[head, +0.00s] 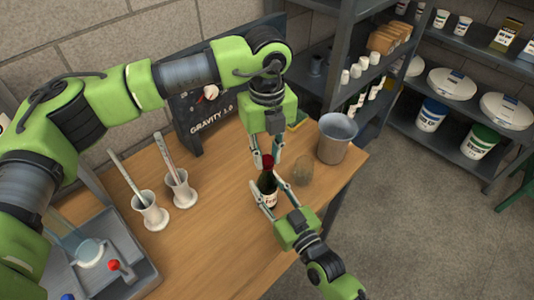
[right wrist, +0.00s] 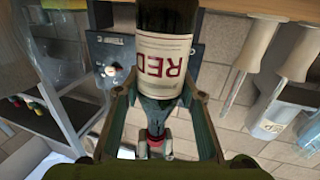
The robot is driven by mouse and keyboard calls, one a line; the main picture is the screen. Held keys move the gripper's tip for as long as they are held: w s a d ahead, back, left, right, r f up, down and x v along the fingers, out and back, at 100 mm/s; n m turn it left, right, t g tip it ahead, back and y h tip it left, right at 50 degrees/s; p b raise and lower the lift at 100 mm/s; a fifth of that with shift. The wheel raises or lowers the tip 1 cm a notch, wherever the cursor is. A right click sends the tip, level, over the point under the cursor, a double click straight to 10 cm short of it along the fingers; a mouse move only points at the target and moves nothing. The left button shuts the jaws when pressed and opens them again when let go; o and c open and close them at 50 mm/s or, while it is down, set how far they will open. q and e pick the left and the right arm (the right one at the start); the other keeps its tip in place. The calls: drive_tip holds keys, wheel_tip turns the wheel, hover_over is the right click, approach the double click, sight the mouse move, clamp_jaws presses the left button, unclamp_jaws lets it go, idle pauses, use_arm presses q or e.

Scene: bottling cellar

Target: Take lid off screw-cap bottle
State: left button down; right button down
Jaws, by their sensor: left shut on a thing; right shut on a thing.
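A dark green bottle (head: 267,186) with a white label stands upright on the wooden table, with a red cap (head: 267,160) on top. In the right wrist view the bottle (right wrist: 163,50) appears upside down, its label reading RED, and the red cap (right wrist: 155,140) is low in the picture. My left gripper (head: 266,161) comes from above and is shut on the red cap. My right gripper (head: 266,184) comes from the front and is shut around the bottle's body. The cap sits at the bottle's neck; whether it has turned cannot be told.
A grey bucket (head: 336,139) and a clear glass vessel (head: 304,170) stand right of the bottle. Two white cylinder holders (head: 150,212) stand left, a grey sink (head: 128,262) at lower left. A dark GRAVITY 1.0 board (head: 200,120) is behind. Shelves fill the back right.

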sight(267, 159)
use_arm(q)
drive_tip(key=n, duration=0.4)
drive_tip(key=shift+w+n, duration=0.1)
drive_tip(key=shift+n, duration=0.2)
drive_tip(key=shift+r, duration=0.2)
drive_tip(key=shift+r, duration=0.95)
drive_tip(key=shift+r, duration=2)
use_arm(e)
drive_tip(key=c, duration=1.3)
unclamp_jaws()
drive_tip(key=shift+o, duration=0.2)
